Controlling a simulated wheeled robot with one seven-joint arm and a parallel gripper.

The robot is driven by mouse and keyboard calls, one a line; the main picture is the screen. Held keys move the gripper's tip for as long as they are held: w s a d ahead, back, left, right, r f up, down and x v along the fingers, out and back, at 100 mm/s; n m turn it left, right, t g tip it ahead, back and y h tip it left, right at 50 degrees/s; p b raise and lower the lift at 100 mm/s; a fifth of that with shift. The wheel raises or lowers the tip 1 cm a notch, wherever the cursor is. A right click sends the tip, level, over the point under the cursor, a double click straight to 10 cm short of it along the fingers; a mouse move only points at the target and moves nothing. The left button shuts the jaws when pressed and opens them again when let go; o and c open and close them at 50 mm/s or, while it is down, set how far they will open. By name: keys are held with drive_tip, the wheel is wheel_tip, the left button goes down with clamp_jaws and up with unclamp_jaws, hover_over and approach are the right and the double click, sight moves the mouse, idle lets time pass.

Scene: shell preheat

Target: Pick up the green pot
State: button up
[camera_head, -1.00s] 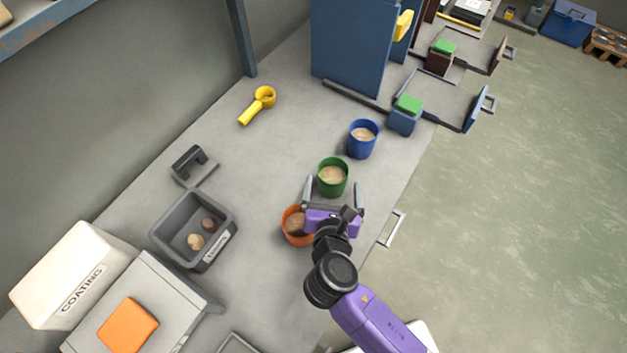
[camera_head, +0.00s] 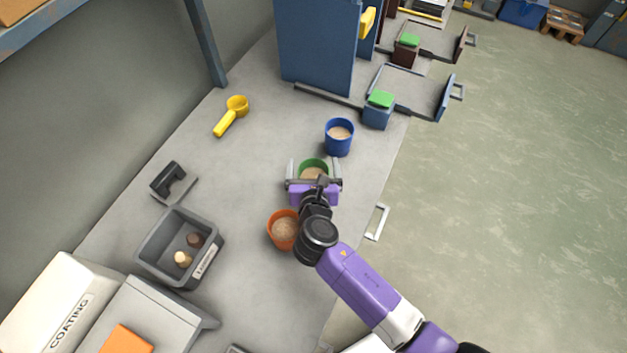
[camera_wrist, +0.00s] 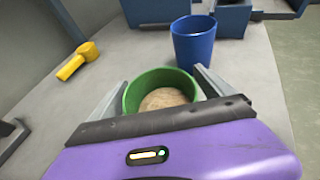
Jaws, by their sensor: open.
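The green pot (camera_head: 313,164) stands on the grey bench with tan grainy material in it. In the head view my gripper (camera_head: 314,171) hides its near part. In the wrist view the green pot (camera_wrist: 160,90) sits between my two open fingers (camera_wrist: 158,88), one on each side of it. I cannot tell whether either finger touches its wall. My gripper is open and holds nothing up.
A blue pot (camera_head: 338,138) stands just beyond the green one, and an orange pot (camera_head: 283,230) stands nearer, beside my wrist. A yellow scoop (camera_head: 231,116) and a grey bin (camera_head: 180,248) lie left. Bare bench (camera_head: 240,170) lies left of the pots.

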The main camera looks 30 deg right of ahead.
drive_tip(key=c, duration=1.9)
drive_tip(key=shift+r, duration=0.1)
clamp_jaws()
drive_tip(key=shift+r, duration=0.1)
